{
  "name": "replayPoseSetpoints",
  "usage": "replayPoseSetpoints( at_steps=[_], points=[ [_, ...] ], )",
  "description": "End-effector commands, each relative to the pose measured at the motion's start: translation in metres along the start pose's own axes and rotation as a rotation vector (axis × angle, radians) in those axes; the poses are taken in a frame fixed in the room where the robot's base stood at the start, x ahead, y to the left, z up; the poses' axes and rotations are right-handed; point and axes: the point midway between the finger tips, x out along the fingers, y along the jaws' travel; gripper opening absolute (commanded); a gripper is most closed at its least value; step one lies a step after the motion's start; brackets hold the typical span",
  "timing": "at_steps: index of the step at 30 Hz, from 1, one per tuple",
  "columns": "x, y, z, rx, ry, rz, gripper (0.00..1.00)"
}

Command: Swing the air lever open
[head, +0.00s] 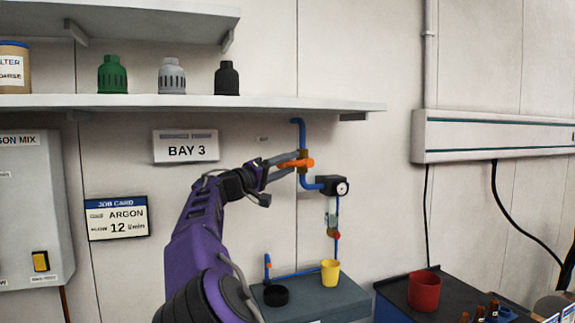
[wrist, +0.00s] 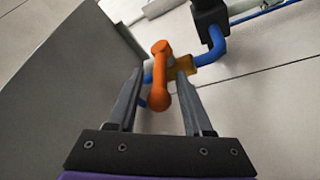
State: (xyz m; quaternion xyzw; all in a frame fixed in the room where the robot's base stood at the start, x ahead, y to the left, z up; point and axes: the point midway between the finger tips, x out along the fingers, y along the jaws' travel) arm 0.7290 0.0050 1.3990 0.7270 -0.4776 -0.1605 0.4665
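The orange air lever (head: 297,163) sits on a brass valve body (head: 303,155) in the blue pipe (head: 302,130) on the wall. The lever lies roughly level across the upright pipe. My gripper (head: 283,168) is at the lever, reaching in from the left. In the wrist view the orange lever (wrist: 159,82) shows between the two fingers of my gripper (wrist: 160,76). The fingers are apart, with gaps beside the lever. The brass valve body (wrist: 183,66) is partly hidden behind the right finger. I cannot tell whether a fingertip touches the lever.
A shelf (head: 250,103) with green, grey and black parts runs above the lever. Below stand a yellow cup (head: 330,273) and a red cup (head: 424,291). Bare wall lies between the valve and the trunking (head: 490,138).

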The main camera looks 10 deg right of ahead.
Motion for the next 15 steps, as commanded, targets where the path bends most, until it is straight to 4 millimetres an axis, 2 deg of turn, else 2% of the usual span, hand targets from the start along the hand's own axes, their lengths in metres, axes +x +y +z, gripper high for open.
replayPoseSetpoints(
  at_steps=[1, 8, 15],
  points=[
    [-0.0001, 0.0, 0.0, 0.0, 0.0, 0.0, 0.42],
    [-0.0002, 0.0001, 0.0, 0.0, 0.0, 0.0, 0.0],
    [-0.0002, 0.0001, 0.0, 0.0, 0.0, 0.0, 0.0]
  ],
)
